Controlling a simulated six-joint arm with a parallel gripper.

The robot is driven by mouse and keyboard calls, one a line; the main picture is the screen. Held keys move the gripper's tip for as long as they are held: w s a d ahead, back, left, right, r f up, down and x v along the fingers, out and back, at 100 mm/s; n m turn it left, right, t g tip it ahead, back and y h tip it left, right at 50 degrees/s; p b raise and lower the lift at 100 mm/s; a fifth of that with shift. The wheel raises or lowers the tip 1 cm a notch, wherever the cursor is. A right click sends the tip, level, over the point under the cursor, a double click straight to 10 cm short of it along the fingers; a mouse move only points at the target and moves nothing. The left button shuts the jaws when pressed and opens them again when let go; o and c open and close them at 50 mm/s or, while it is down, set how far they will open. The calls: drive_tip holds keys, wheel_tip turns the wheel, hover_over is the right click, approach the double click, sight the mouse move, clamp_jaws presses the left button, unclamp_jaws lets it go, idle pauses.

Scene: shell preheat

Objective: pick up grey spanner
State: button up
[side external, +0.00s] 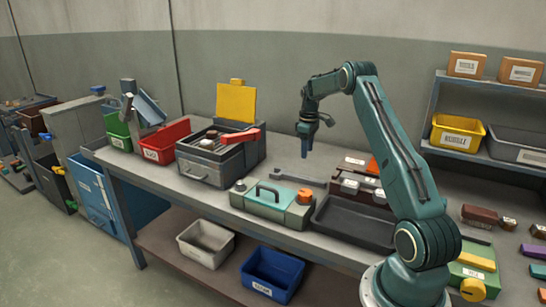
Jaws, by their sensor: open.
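A grey spanner (297,177) lies flat on the grey workbench, behind the teal case and in front of the bench's back strip. My gripper (304,154) points down above the bench and shows a little above the spanner in the picture, apart from it. It is open, with nothing seen between its fingers. The fingers are small in this view, and the exact height above the bench is hard to tell.
A teal case (270,203) with a dark handle stands in front of the spanner. A grey heater box (210,168) with a red handle (240,136) stands left. Bench behind the spanner is clear.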

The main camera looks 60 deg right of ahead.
hover_over(305, 177)
wheel_tip(305, 177, down, 7)
drive_tip(key=shift+s+a+r, duration=0.15)
drive_tip(key=shift+r, duration=0.05)
drive_tip(key=shift+f, duration=2.6)
drive_tip(key=shift+r, duration=0.1)
clamp_jaws()
